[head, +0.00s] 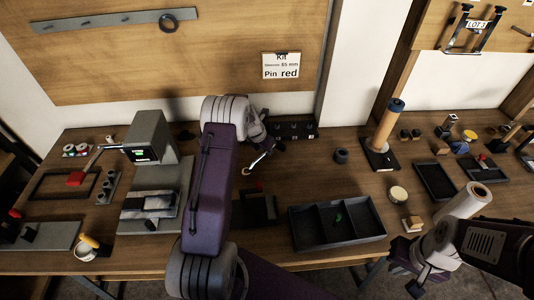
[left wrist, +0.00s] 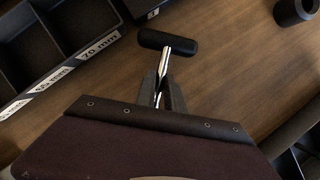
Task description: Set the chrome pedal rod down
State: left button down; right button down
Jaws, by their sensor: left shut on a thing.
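The chrome pedal rod (left wrist: 164,64) has a bright shaft and a black crossbar at its end. My left gripper (left wrist: 157,92) is shut on the shaft, with the crossbar sticking out beyond the fingertips. In the head view my left gripper (head: 270,146) is over the back middle of the bench, partly hidden by its own purple arm. A shiny piece, seemingly the rod (head: 259,160), shows beside it there. I cannot tell whether the rod touches the wood. My right gripper (head: 416,280) is at the bench's front right, away from the rod; its finger gap is unclear.
A black compartment rack (head: 298,131) stands behind the left gripper; its millimetre labels show in the left wrist view. A dark cylinder (head: 341,156) stands to the right. A divided black tray (head: 336,223) lies at the front. Bare wood lies between them.

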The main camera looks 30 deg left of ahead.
pick_arm(q)
jog(key=shift+f, duration=1.05)
jog(key=shift+f, duration=0.1)
jog(key=c, duration=1.4)
grip_release()
jog(key=shift+c, duration=0.2)
